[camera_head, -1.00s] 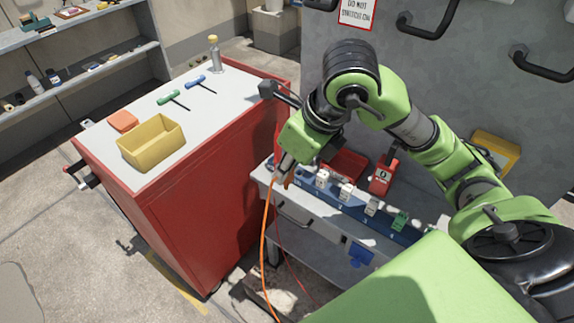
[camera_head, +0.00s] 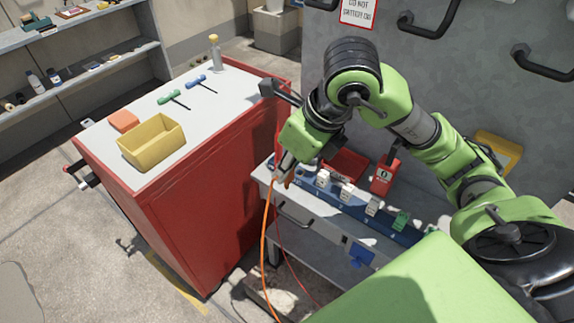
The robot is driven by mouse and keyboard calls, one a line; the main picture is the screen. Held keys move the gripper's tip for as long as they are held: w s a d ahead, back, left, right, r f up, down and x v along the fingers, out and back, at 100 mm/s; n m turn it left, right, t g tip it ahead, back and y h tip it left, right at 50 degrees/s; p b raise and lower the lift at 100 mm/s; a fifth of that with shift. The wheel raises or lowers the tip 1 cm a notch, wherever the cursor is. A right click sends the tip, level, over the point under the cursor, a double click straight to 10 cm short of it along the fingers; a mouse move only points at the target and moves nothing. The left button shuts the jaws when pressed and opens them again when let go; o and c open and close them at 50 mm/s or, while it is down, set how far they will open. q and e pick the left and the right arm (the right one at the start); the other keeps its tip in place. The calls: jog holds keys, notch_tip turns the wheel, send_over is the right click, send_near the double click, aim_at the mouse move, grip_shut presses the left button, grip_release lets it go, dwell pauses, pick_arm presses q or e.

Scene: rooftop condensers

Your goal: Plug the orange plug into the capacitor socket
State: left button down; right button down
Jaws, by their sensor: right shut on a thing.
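My right gripper (camera_head: 284,172) points down at the left end of a blue socket strip (camera_head: 333,198) on a grey bench. It is shut on the orange plug (camera_head: 288,182), of which only a small part shows beside the fingers. An orange cable (camera_head: 265,235) hangs from it over the bench's front edge. White blocks stand along the strip, with a green one (camera_head: 401,221) towards its right end. The gripper hides the strip's left end, so I cannot tell which socket is the capacitor's or whether the plug is in one. My left gripper is not in view.
A red cabinet (camera_head: 215,190) with a yellow bin (camera_head: 151,141) and hand tools on top stands close on the left. A red tray (camera_head: 347,164) and a red lockout block (camera_head: 384,175) sit behind the strip. A grey housing with black handles (camera_head: 428,28) rises behind.

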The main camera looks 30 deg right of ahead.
jog(key=shift+r+p, duration=1.35)
jog(key=shift+r, duration=0.65)
